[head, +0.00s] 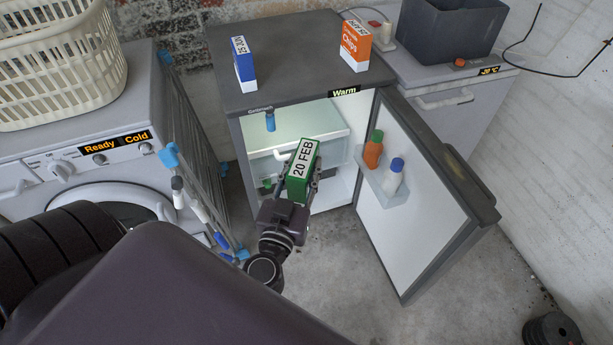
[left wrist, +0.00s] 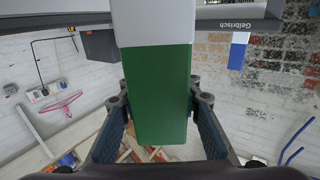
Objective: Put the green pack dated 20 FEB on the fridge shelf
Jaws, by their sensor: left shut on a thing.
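The green pack (head: 302,165), labelled 20 FEB, is in my left gripper (head: 297,188) in front of the open fridge (head: 240,135). The gripper is shut on it, with a finger on either side. In the left wrist view the green and white pack (left wrist: 160,95) stands between the fingers of the left gripper (left wrist: 160,118). The pale glass-like fridge shelf (head: 300,115) shows inside, behind and above the pack. The pack hides part of the fridge's inside. My right gripper is not in view.
The fridge door (head: 410,190) stands open to the right, with bottles (head: 373,150) in its rack. A folded drying rack (head: 195,150) stands close on the left, beside the washing machine (head: 80,130).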

